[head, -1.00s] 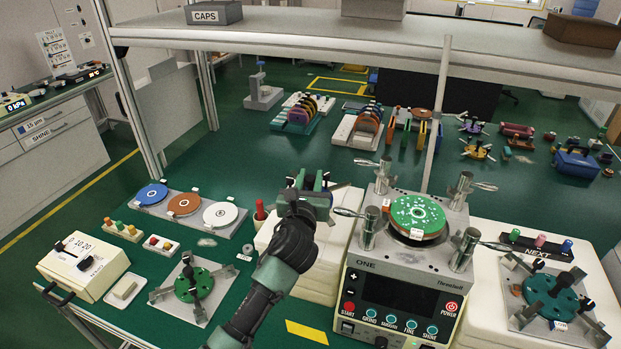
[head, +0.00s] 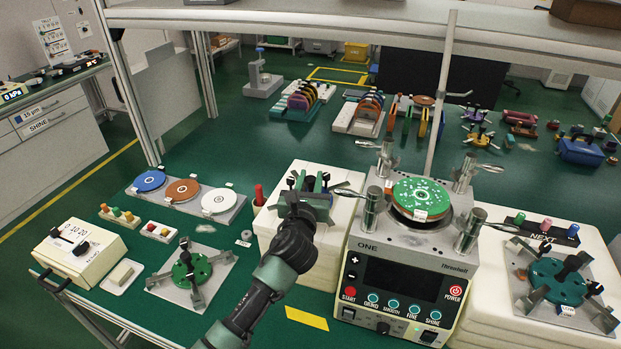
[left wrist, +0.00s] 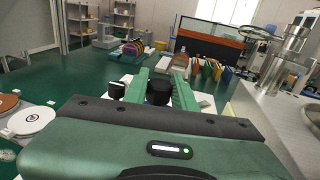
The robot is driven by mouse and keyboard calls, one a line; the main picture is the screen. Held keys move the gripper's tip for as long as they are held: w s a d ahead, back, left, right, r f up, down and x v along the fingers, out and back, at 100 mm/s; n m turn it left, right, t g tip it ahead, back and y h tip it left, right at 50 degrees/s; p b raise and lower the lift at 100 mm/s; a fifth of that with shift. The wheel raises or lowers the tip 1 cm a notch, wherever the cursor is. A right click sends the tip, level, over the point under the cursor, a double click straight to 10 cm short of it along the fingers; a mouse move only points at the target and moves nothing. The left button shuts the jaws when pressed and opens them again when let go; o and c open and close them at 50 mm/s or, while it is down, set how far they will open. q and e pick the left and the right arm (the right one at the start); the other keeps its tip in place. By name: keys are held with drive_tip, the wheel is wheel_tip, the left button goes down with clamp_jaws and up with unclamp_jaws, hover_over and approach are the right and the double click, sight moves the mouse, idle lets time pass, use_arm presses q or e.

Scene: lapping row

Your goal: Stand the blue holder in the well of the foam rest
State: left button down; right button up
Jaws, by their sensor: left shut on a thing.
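My left gripper (head: 313,184) is shut on the blue holder (head: 319,202), of which a little blue and dark knobs show in the head view. In the left wrist view my left gripper's (left wrist: 162,85) green fingers stand on both sides of the holder's black knob (left wrist: 158,93). A second black knob on a grey arm shows left of it. The holder's underside is hidden. A pale foam rest (head: 277,226) lies behind and below the gripper, left of the machine. The gripper and holder cover its middle, so I cannot see its well or tell whether they touch. My right gripper is not in view.
The machine marked ONE (head: 405,285) stands close to the right, with metal posts. Farther right, a teal holder (head: 558,281) lies on a grey plate on a pale block. A green holder (head: 192,270) lies at left. A shelf (head: 330,14) crosses above.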

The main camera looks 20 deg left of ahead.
use_arm(q)
drive_tip(key=shift+r+p, duration=0.1)
drive_tip(key=shift+p, duration=0.2)
idle(0.8)
drive_tip(key=shift+p, duration=0.55)
idle(0.8)
drive_tip(key=shift+f+b, duration=0.85)
drive_tip(key=shift+f, duration=0.25)
drive_tip(key=c, duration=1.1)
unclamp_jaws()
drive_tip(key=shift+o, duration=0.2)
drive_tip(key=shift+s+f, duration=0.1)
drive_tip(key=shift+f, duration=0.05)
drive_tip(key=shift+s+d+r+b, duration=0.1)
drive_tip(key=shift+s+d, duration=0.1)
drive_tip(key=shift+s, duration=1.1)
drive_tip(key=shift+s+d+r+b, duration=0.15)
drive_tip(key=shift+s+d, duration=0.1)
drive_tip(key=shift+s, duration=1)
drive_tip(key=shift+s+d+r+b, duration=0.1)
drive_tip(key=shift+s+d, duration=0.1)
drive_tip(key=shift+s, duration=1.1)
drive_tip(key=shift+f, duration=0.1)
